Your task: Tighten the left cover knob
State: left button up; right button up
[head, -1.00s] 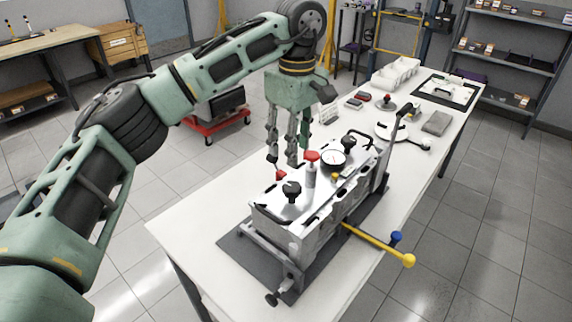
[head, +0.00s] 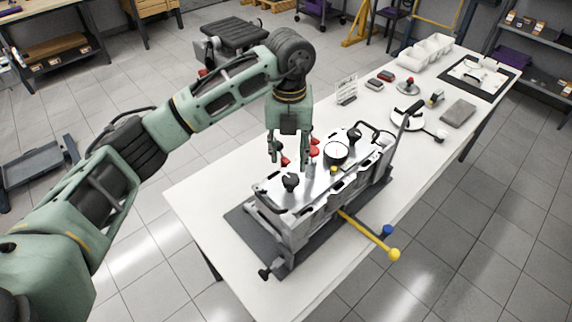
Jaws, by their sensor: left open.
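The engine block (head: 290,232) stands on a dark mat on the white table with a silver cover (head: 318,183) on top. The left cover knob (head: 290,180) is black and sits upright near the cover's left end. A second black knob (head: 354,135) is toward the far right end. My left gripper (head: 291,160) points down with its fingers apart and nothing between them. It appears above and behind the left knob in the picture, apart from it. Red parts show around its fingers. My right gripper is out of view.
A round gauge (head: 335,152) and a red-topped part (head: 313,147) stand close beside my left gripper. A yellow-ended bar (head: 370,234) sticks out at the front. The table's near left is clear.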

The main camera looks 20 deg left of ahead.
aim_at(287, 178)
pick_arm(q)
jog(key=shift+n, duration=0.3)
jog(key=shift+s+f, duration=0.1)
jog(key=shift+f, duration=0.25)
notch_tip(287, 178, down, 6)
jog(key=p, duration=0.3)
jog(key=shift+a, duration=0.1)
jog(key=shift+f, duration=0.6)
jog(key=shift+c, duration=0.2)
